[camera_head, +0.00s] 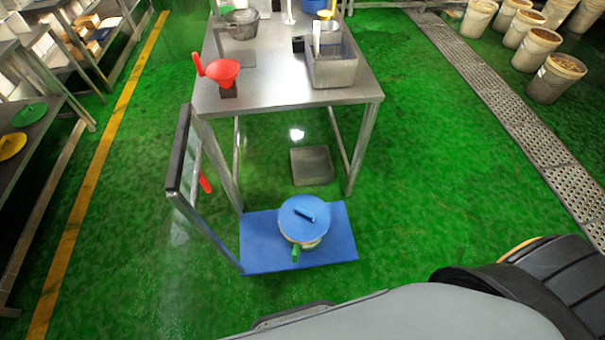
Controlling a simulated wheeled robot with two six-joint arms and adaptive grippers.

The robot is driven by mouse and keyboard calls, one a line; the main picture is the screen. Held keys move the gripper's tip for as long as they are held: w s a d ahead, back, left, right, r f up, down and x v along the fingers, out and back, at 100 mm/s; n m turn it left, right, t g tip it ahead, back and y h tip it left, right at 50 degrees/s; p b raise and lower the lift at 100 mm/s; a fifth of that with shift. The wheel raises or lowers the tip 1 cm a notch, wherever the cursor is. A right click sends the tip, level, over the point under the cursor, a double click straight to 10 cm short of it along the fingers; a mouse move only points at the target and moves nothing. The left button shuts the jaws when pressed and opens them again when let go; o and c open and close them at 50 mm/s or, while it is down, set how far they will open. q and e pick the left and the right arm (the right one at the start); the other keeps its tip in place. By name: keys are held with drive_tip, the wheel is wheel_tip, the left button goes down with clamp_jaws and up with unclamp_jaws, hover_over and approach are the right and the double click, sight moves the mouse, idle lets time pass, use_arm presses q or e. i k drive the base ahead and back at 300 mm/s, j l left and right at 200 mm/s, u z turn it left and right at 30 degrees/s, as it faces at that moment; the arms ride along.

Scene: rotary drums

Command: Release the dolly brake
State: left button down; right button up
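The dolly has a flat blue platform (340,245) on the green floor, in front of the steel table. Its upright metal handle frame stands at the platform's left end, topped by a dark grip (178,150). A red lever-like piece (205,182) shows just right of the grip, behind the frame; I cannot tell for sure whether it is the brake. A drum with a blue lid (303,217) stands upright on the platform, with a small green part (295,254) at its front. The dolly's wheels are hidden. Neither of my grippers is in view.
The steel table (290,95) behind the dolly carries a red funnel (222,72) and a metal basin (331,70). A grey block (311,165) lies under it. Shelves stand left, several buckets (555,78) at back right. Floor right of the dolly is clear.

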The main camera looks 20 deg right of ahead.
sight(199, 176)
drive_tip(key=k+l, duration=0.1)
drive_tip(key=l, duration=0.35)
drive_tip(key=k+l, duration=0.1)
drive_tip(key=l, duration=0.3)
drive_tip(key=k+l, duration=0.1)
drive_tip(key=l, duration=0.8)
drive_tip(key=k, duration=0.05)
